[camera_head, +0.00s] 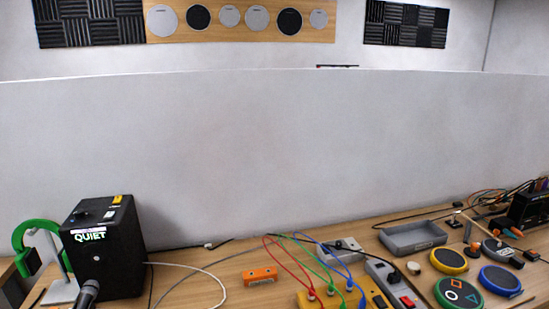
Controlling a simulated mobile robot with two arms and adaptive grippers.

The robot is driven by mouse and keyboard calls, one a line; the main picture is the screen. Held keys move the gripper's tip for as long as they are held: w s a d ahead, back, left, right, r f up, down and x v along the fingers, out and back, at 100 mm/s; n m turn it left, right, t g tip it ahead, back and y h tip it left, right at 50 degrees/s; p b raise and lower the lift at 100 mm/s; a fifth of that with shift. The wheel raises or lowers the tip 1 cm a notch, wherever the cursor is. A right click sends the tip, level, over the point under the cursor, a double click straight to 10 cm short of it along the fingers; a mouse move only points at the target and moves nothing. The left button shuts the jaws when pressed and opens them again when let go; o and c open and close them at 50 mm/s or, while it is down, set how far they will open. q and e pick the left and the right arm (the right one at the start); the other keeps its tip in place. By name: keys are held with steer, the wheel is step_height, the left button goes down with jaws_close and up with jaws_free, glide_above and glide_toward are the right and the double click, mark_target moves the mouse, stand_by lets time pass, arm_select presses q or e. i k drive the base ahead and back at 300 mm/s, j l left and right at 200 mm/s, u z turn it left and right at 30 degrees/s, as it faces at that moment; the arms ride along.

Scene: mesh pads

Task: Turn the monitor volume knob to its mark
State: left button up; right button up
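A black box (100,255) with a lit "QUIET" sign stands on the desk at the left in the head view. Its top carries a dark round knob (82,214), a pale switch (110,214) and a yellow piece (117,199). A small pale round spot (97,258) is on its front. I cannot tell for sure which part is the monitor volume knob, and no mark is readable. Neither of my grippers is in view.
A dark microphone-like cylinder (88,292) stands before the box, with a green headphone-like arc (38,238) left. An orange block (260,275), a yellow cable board (313,299), a grey tray (413,236) and round pads (450,261) lie rightward. A white cable crosses the desk.

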mark_target(80, 214)
steer(key=u, duration=1.3)
